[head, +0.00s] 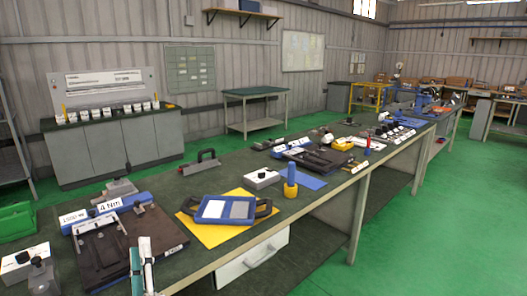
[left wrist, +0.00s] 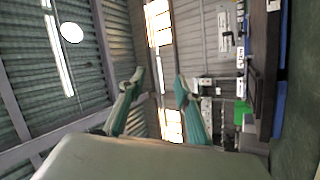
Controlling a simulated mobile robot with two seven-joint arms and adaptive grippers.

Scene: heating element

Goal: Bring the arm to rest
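My left gripper (head: 141,248) shows at the bottom of the head view, with two green-and-white fingers pointing up the picture. It is beside the dark brown fixture plate (head: 110,250) on the near end of the workbench. In the left wrist view the gripper (left wrist: 160,76) has its two fingers spread apart with nothing between them, so it is open and empty. That wrist camera sees mostly wall, roof and lamps, with the bench edge at the right. My right gripper is not in either view.
Open green floor (head: 430,220) lies to the right.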

